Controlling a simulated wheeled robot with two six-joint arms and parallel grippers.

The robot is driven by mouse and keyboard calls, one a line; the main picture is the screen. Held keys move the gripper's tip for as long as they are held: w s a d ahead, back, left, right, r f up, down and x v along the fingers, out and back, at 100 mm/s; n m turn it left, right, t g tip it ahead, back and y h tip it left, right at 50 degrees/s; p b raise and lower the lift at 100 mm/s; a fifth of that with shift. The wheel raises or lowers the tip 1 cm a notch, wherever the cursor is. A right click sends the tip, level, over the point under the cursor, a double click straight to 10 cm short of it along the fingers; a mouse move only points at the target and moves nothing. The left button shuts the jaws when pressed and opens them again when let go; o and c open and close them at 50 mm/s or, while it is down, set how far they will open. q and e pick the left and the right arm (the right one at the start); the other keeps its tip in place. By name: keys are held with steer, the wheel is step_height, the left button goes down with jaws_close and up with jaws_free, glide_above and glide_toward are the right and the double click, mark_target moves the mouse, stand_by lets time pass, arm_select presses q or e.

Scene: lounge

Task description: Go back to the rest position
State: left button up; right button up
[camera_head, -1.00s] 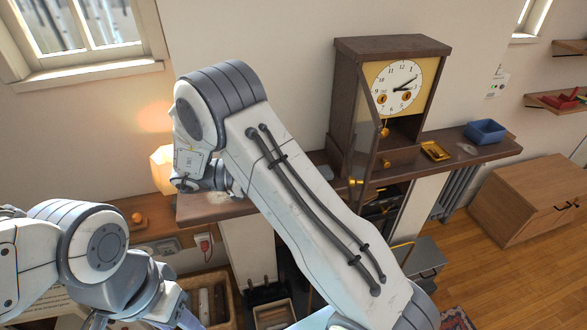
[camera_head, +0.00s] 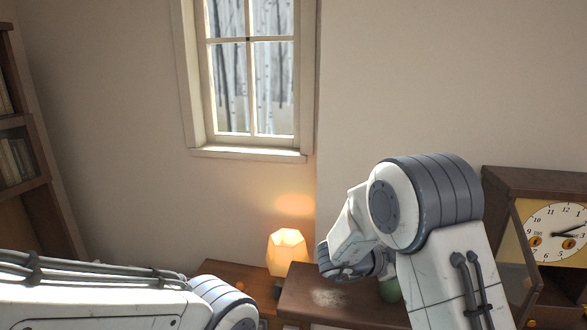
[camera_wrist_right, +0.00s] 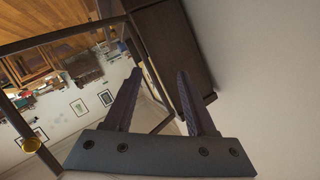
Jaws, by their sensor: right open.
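My right gripper (camera_wrist_right: 155,98) shows in the right wrist view with its two dark fingers apart and nothing between them. A dark wooden case (camera_wrist_right: 170,45) lies behind the fingers in that view, close by. In the head view my right arm rises from the lower right and bends over the mantel shelf; its gripper is hidden behind the arm. My left arm reaches in low from the left edge, and its gripper is outside the picture.
The wooden clock (camera_head: 555,228) stands at the right on the shelf (camera_head: 330,301). A lit lamp (camera_head: 286,250) stands left of the shelf on a lower wooden surface. A green object (camera_head: 390,290) is partly hidden by my right arm. A bookcase (camera_head: 30,150) is at far left.

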steer(key=w+a+n+t+y, duration=0.4)
steer(key=w+n+t+y, duration=0.1)
steer(key=w+n+t, duration=0.1)
steer(key=s+a+f+n+y, duration=0.2)
steer(key=a+n+y, duration=0.4)
steer(key=s+a+f+n+g+y, duration=0.1)
steer(key=s+f+n+g+y, duration=0.25)
steer(key=s, duration=0.75)
steer(key=s+f+n+g, duration=0.35)
steer(key=s+n, duration=0.25)
steer(key=s, duration=0.5)
steer(key=s+a+f+n+g+b, duration=0.2)
steer(key=s+a+f+n+b, duration=0.5)
steer(key=s+a+f+b, duration=0.5)
steer(key=a+b, duration=0.2)
steer(key=b, duration=0.5)
steer(key=shift+s+f+g+y, duration=0.25)
steer(key=shift+s+g+y, duration=0.1)
steer(key=shift+g, duration=0.05)
